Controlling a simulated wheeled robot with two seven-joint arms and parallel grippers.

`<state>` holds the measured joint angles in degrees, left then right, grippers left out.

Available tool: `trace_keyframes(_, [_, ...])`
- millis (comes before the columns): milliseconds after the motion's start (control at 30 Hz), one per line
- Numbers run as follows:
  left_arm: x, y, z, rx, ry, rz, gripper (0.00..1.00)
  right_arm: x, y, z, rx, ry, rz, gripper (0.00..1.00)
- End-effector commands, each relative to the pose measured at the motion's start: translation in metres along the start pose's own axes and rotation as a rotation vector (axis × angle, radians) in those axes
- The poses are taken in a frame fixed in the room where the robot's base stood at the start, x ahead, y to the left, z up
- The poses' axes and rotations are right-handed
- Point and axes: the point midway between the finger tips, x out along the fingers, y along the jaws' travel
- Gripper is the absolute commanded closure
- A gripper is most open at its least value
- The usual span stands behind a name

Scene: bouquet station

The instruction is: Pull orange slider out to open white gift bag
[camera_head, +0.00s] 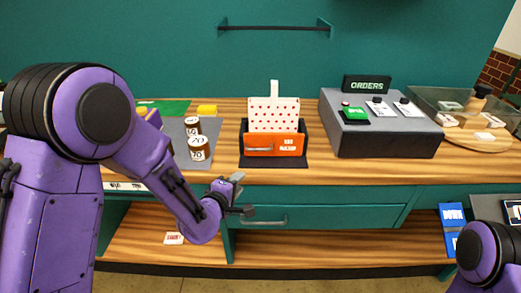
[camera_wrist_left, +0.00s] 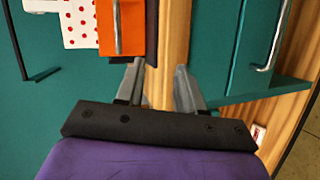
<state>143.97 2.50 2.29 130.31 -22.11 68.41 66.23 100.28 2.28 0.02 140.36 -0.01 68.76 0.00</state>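The white gift bag (camera_head: 274,112) with red dots stands upright in a dark holder on the wooden counter. The orange slider (camera_head: 289,145) covers its lower front and carries a metal handle (camera_head: 259,149). In the left wrist view, the bag (camera_wrist_left: 78,30) and the orange slider (camera_wrist_left: 106,40) show at the top left, with the handle (camera_wrist_left: 117,30) running lengthwise. My left gripper (camera_head: 243,194) is open and empty, below and in front of the slider, by the counter's front edge. Its fingers (camera_wrist_left: 160,85) appear apart from the handle. My right gripper is out of view.
A grey orders console (camera_head: 385,138) stands right of the bag. Brown labelled jars (camera_head: 199,149) stand on a grey mat to the left. A teal drawer with a metal handle (camera_head: 264,222) lies below the counter, close to my left gripper.

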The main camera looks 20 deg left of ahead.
Motion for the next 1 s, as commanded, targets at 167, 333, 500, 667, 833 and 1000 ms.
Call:
trace_keyframes(167, [0.008,0.06,0.007,-0.112,-0.047,0.116,0.63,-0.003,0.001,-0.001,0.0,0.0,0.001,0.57])
trace_keyframes(333, [0.039,0.065,0.009,-0.115,-0.047,0.115,0.63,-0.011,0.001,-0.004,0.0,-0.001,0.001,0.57])
trace_keyframes(500, [0.077,0.07,0.01,-0.114,-0.046,0.115,0.63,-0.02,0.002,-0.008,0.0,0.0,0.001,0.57])
trace_keyframes(667, [0.1,0.071,0.011,-0.115,-0.045,0.114,0.63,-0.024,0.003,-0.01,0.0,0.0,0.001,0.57])
trace_keyframes(833, [0.108,0.07,0.011,-0.116,-0.045,0.114,0.63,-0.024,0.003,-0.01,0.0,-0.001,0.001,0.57])
trace_keyframes(1000, [0.108,0.07,0.011,-0.116,-0.045,0.114,0.63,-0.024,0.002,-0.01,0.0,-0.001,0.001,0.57])
